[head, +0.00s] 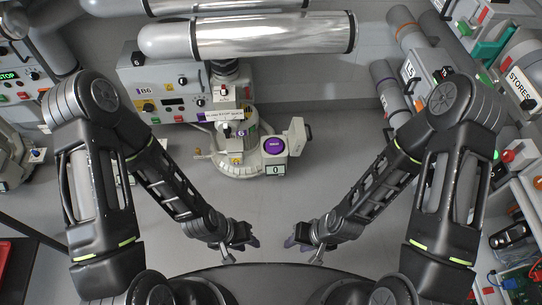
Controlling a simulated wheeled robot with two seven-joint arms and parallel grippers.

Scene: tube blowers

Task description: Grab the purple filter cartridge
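A round purple piece (275,145) sits on top of a pale round housing at the right side of the blower machine (236,160), in the middle of the head view. Whether it is the filter cartridge or a cap or button I cannot tell. A smaller purple label or part (228,115) shows higher on the same machine. My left gripper (254,241) and my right gripper (292,241) hang low in front of the machine, apart from it and facing each other. Nothing shows held in either. Their fingers are too small and dark to tell open from shut.
A cabinet labelled B6 (165,91) stands behind the machine on the left. Large grey tubes (260,37) run across the back. A box labelled LS (421,71) and a STORES unit (521,82) are on the right. The grey floor (335,150) right of the machine is clear.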

